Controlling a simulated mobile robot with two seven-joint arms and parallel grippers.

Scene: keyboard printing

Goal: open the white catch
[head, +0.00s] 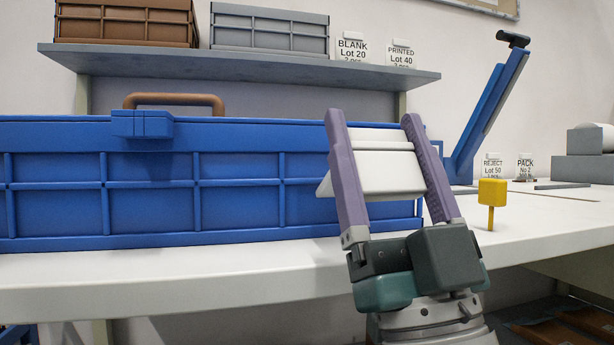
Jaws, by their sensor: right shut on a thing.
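A long blue case (250,165) stands on the white table, with a brown handle (175,100) and a blue catch (142,125) on its upper front edge at the left. The white catch (375,165) is at the right part of the case's front. My right gripper (373,130) reaches up from below, with one purple finger on each side of the white catch, and is shut on it. The catch's lower edge appears to stick out from the case front. The fingers hide its side edges. My left gripper is not in view.
A yellow peg-like piece (492,193) stands on the white table (540,218) to the right. A blue lever (485,112) rises behind it. A grey shelf (240,64) above the case carries a brown crate (125,22) and a grey crate (268,30).

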